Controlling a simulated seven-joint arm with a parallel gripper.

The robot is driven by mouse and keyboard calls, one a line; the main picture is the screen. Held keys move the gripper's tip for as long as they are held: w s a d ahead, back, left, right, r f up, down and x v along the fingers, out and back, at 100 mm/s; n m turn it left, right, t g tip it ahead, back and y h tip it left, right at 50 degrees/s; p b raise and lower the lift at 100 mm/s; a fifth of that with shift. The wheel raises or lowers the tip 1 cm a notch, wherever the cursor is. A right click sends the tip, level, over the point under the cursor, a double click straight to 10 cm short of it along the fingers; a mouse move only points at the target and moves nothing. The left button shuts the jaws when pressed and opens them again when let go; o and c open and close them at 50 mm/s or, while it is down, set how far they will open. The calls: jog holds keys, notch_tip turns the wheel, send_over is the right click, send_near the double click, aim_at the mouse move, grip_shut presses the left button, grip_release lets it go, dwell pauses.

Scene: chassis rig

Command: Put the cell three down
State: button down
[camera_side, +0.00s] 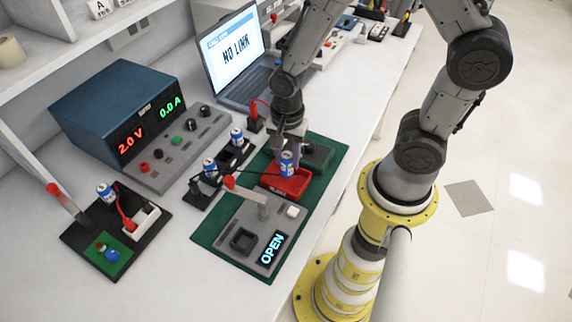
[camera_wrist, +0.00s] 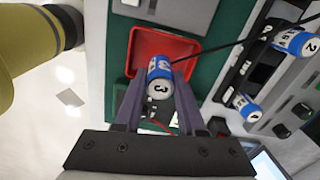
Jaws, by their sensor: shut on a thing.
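Cell three (camera_side: 288,163) is a blue and white can-shaped cell. In the wrist view the cell (camera_wrist: 159,78) shows a "3" on its end. My gripper (camera_wrist: 159,92) is shut on it, one dark finger on either side. In the side view my gripper (camera_side: 287,150) points down at the red tray (camera_side: 301,186), with the cell upright at or just over the tray. I cannot tell whether the cell touches its floor. The red tray (camera_wrist: 190,47) looks otherwise empty in the wrist view.
Two more cells (camera_side: 237,137) (camera_side: 210,168) stand in a black holder beside the tray. Another cell (camera_side: 105,192) is on a black board at left. A grey fixture (camera_side: 222,239) reading "OPEN" has a red-knobbed lever. A power supply (camera_side: 120,110) and laptop (camera_side: 235,50) stand behind.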

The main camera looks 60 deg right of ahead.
aim_at(286, 166)
jog(key=shift+w+f, duration=0.15)
jog(key=shift+f, duration=1.6)
jog(key=shift+f, duration=0.15)
jog(key=c, duration=0.5)
grip_release()
notch_tip(286, 166, up, 12)
jog(key=shift+r, duration=0.1)
jog(key=s+d+r+n+t, duration=0.1)
jog(key=s+r+n+t, duration=0.1)
jog(key=s+r+n, duration=0.2)
jog(key=s+d+r+n+t, duration=0.1)
jog(key=s+r+n+t, duration=0.2)
jog(key=r+n, duration=0.8)
jog(key=shift+s+d+n+t, duration=0.25)
jog(key=shift+s+n, duration=0.35)
jog(key=shift+s, duration=0.7)
